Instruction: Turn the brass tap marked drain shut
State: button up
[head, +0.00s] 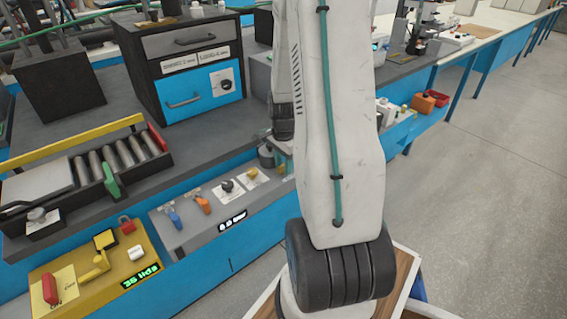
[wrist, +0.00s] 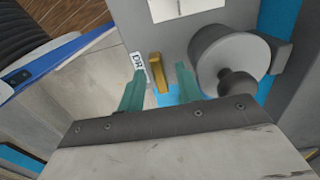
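In the wrist view a brass tap lever (wrist: 156,70) stands on a grey panel, beside a small white label (wrist: 138,67) whose lettering I can only partly read. My gripper (wrist: 158,80) is open. Its two teal fingers stand on either side of the brass lever, with a visible gap to each side, and I see no contact. In the head view my white arm hides the tap and most of my gripper.
A grey round housing with a dark knob (wrist: 230,62) sits close to the right finger. In the head view a grey panel with blue and orange levers (head: 200,215) and a yellow panel (head: 95,285) line the bench front. The floor (head: 480,170) at right is clear.

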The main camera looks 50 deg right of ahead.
aim_at(283, 165)
notch_tip(283, 165, up, 8)
jog(key=shift+f, duration=0.1)
dwell(0.5)
dwell(0.5)
jog(key=shift+s+a+n, duration=0.15)
jog(key=shift+n, duration=0.25)
jog(key=s+a+r+n, duration=0.4)
jog(key=a+r+n, duration=0.2)
jog(key=a, duration=0.4)
jog(key=s+a+r+n+t, duration=0.1)
jog(key=s+a+r+n, duration=0.3)
jog(key=a+r+n, duration=0.3)
jog(key=s+a+r+n, duration=0.5)
jog(key=a+r+n, duration=0.1)
jog(key=a, duration=0.7)
jog(key=shift+r+n, duration=0.25)
jog(key=shift+n, duration=0.25)
